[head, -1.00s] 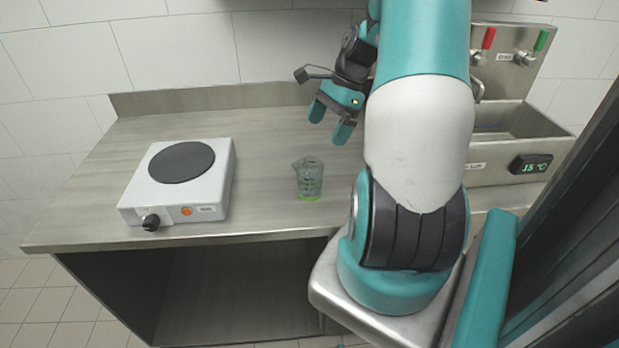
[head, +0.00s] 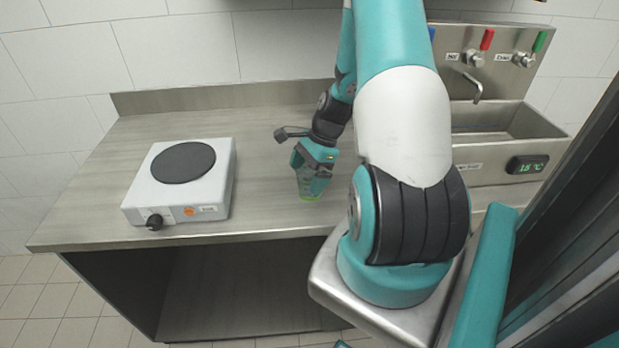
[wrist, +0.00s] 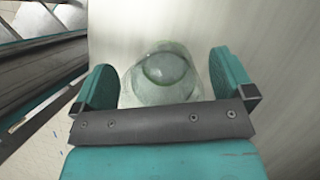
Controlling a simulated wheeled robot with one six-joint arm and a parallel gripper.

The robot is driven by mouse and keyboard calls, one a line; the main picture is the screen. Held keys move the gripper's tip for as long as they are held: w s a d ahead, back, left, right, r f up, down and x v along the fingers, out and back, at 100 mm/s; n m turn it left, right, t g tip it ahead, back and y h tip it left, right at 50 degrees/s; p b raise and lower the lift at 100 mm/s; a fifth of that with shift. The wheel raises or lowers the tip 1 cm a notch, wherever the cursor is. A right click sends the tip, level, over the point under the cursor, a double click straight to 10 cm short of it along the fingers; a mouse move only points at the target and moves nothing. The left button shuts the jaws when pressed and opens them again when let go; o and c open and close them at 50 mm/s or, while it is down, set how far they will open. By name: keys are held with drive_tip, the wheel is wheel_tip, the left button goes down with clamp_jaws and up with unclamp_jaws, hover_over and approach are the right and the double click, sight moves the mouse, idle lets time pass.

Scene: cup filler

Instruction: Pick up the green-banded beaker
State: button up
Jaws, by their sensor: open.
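The clear beaker with a green band at its base (head: 309,194) stands upright on the counter near its front edge. My gripper (head: 310,172) is lowered over it from above and hides most of the glass. In the wrist view the beaker (wrist: 165,78) lies between the two teal fingers of my open gripper (wrist: 168,85).
A white hot plate (head: 185,195) with a dark round top stands left of the beaker. A sink (head: 505,125) with coloured taps and a 15 °C display is at the right. The wooden-looking counter (head: 250,120) is clear between and behind them.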

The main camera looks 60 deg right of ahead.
drive_tip(key=c, duration=1.1)
drive_tip(key=shift+r, duration=0.1)
